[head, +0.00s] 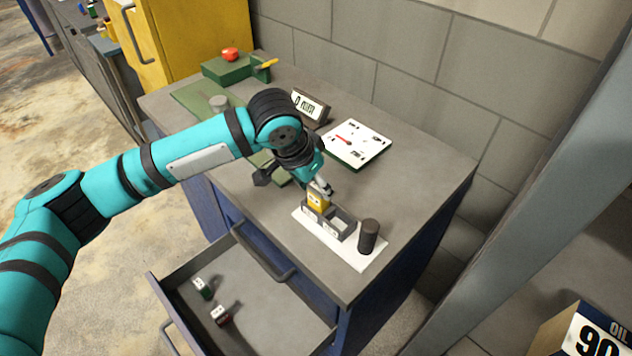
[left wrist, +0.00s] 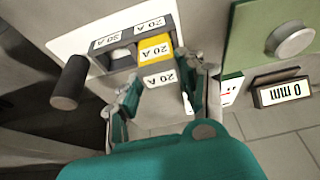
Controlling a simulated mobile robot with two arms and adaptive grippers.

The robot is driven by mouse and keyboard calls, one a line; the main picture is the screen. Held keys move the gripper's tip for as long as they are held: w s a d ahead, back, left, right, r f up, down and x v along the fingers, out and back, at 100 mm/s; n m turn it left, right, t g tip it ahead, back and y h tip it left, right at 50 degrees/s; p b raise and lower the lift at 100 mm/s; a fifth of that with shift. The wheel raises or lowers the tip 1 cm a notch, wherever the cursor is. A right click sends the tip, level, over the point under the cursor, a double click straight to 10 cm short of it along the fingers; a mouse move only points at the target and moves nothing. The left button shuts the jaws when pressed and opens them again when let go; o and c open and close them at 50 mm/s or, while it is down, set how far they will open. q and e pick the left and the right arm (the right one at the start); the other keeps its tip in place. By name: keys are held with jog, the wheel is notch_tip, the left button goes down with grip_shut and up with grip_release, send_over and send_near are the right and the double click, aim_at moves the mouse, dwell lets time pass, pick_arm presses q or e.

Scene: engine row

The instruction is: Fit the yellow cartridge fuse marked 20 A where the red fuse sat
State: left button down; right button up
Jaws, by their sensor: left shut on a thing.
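My left gripper (head: 321,187) is shut on the yellow fuse (head: 317,201), which has a white top marked 20 A. In the left wrist view the fuse (left wrist: 157,49) is in line with the right compartment of the grey fuse holder (head: 339,231), between the fingers (left wrist: 160,88). The fuse is roughly upright, at or in the compartment mouth; how deep it sits I cannot tell. The holder's other compartment (left wrist: 122,54) looks empty. A red fuse (head: 221,315) with a white top lies in the open drawer. My right gripper is not in view.
A black cylinder (head: 368,236) stands on the white base plate beside the holder. A green fuse (head: 203,289) is in the drawer (head: 268,309). A 0 mm sign (head: 309,106), a white dial panel (head: 357,145) and a green box (head: 228,70) stand farther back. The bench's right side is clear.

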pick_arm(q)
jog(key=shift+f, duration=0.35)
jog(key=shift+f, duration=0.1)
jog(key=c, duration=0.8)
grip_release()
jog(key=shift+o, duration=0.2)
jog(key=b+v, duration=0.1)
jog(key=v, duration=1.1)
